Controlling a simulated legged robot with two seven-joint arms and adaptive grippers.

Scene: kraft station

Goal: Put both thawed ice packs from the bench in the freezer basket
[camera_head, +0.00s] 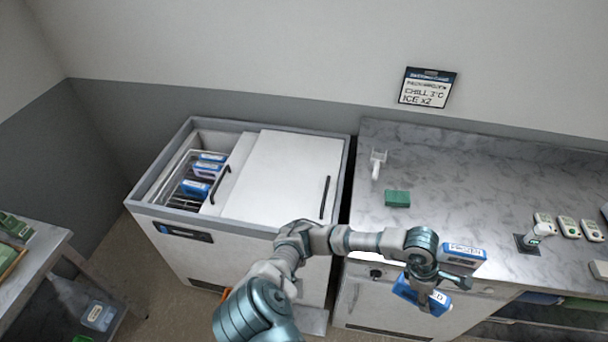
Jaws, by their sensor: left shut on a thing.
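My left gripper (431,293) is shut on a blue ice pack (407,290) and holds it in front of the bench edge. Most of this pack's label is hidden by the gripper. A second blue ice pack (463,254) lies at the bench's front edge, just behind the gripper; its white label seems to read "FROZEN". The chest freezer (172,257) stands left of the bench, its left part open. In it a wire basket (166,190) holds several blue and white packs (203,170). My right gripper is not in view.
Sliding white lids (290,165) with dark handles cover the freezer's right part. On the bench (450,190) are a green block (397,198), a white handled tool (376,164) and several small devices (568,226). A wall sign (427,88) reads "ICE x2". A side table (45,255) stands at left.

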